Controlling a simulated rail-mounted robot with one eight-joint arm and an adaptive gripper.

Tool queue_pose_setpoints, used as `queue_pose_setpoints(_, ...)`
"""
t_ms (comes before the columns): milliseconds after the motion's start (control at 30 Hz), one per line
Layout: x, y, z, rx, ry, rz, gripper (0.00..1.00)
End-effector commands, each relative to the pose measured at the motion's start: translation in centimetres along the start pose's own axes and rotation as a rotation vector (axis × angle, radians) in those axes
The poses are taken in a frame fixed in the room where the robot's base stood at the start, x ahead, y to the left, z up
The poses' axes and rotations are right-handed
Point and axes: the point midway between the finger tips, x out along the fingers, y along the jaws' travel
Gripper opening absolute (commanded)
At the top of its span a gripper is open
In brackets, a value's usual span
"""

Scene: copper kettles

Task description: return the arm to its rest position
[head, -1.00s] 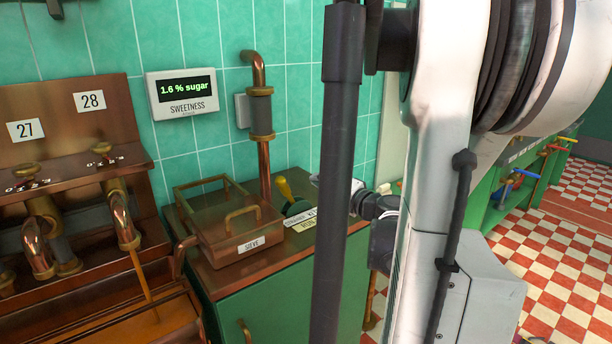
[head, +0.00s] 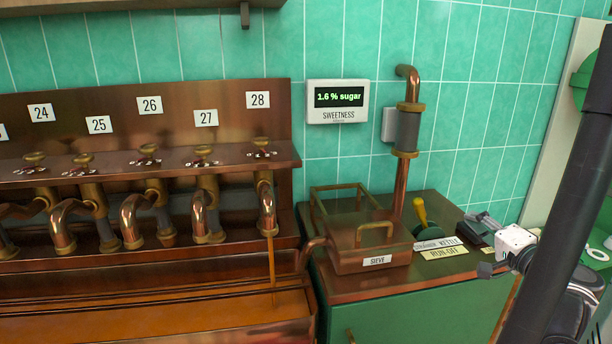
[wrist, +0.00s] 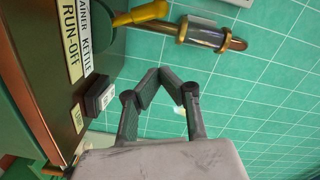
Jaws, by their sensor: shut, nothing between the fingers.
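My gripper (head: 482,220) is at the right of the head view, over the right end of the green cabinet (head: 400,310), with the white wrist body behind it. In the wrist view my gripper (wrist: 164,73) has its two dark fingers bent inward with the tips together and nothing held. Beyond them is the green tiled wall (wrist: 255,100). My dark arm link crosses the right edge of the head view and hides part of the arm.
The copper sieve box (head: 370,242), a yellow-handled lever (head: 420,212) and a small dark box (wrist: 99,95) are on the cabinet near my gripper. An upright copper pipe (head: 402,185) stands behind. Brown liquid runs from the spout under 28 (head: 267,215) into a trough.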

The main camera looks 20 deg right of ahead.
Motion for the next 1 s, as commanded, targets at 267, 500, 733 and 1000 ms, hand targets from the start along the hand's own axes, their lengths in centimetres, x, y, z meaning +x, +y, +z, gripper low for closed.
queue_pose_setpoints(267, 1.8, -1.6, 2.7, -0.007, -0.067, 0.032, 0.00)
queue_pose_setpoints(500, 5.7, -6.1, 11.2, -0.057, -0.256, 0.136, 0.00)
queue_pose_setpoints(733, 7.0, -9.8, 18.4, -0.134, -0.396, 0.217, 0.00)
queue_pose_setpoints(1000, 6.5, -14.4, 26.3, -0.262, -0.537, 0.285, 0.00)
